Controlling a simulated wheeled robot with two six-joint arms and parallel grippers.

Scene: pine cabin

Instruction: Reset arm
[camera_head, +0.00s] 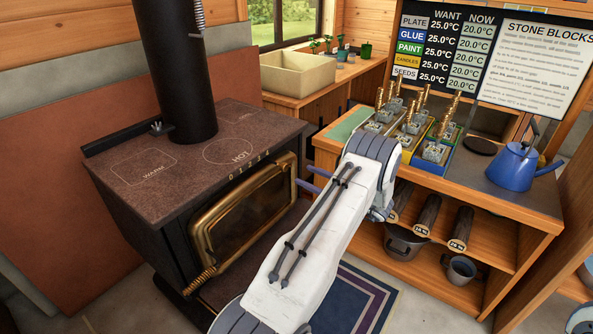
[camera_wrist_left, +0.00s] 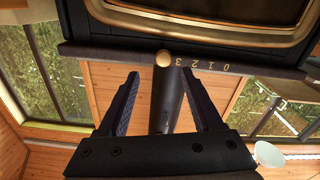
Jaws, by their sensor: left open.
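My left arm reaches in from the bottom of the head view, a white link ending in a grey joint. My left gripper (camera_head: 308,179) shows as two dark purple fingers pointing left toward the stove front, in the gap between the stove (camera_head: 244,213) and the wooden shelf unit. In the left wrist view, which is upside down, the gripper (camera_wrist_left: 159,74) is open with nothing between its fingers. Behind them are the stove's front edge, a round knob (camera_wrist_left: 163,59) beside the numbers, and the dark flue pipe (camera_wrist_left: 166,105). My right gripper is not in view.
The shelf unit (camera_head: 530,216) holds colored trays with small blocks and a blue kettle (camera_head: 513,168); logs, a pot (camera_head: 404,246) and a mug (camera_head: 459,269) sit below. A tan basin (camera_head: 300,78) stands at the back. A patterned rug (camera_head: 358,300) lies on the floor.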

